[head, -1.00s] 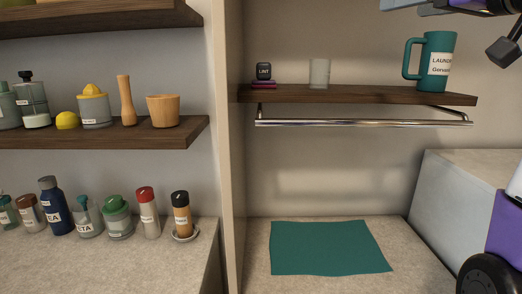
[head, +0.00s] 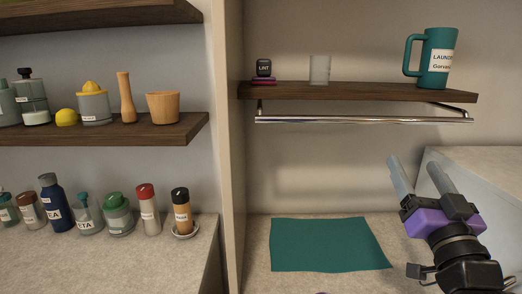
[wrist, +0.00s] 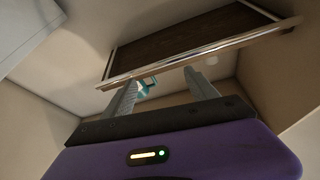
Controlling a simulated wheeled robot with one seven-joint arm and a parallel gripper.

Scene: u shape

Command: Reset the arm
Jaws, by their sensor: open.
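My gripper (head: 422,174) is at the lower right of the head view, with its two grey fingers apart and pointing up. Nothing is between the fingers. It stands in front of the white block at the right, below the shelf and the metal rail. In the wrist view my gripper (wrist: 162,92) shows its fingers apart, with the underside of the shelf and the rail beyond them.
A dark shelf (head: 350,93) with a metal rail (head: 360,120) holds a teal mug (head: 438,60), a glass (head: 320,70) and a small LINT jar (head: 263,68). A teal cloth (head: 328,245) lies flat on the counter. Several bottles stand at left.

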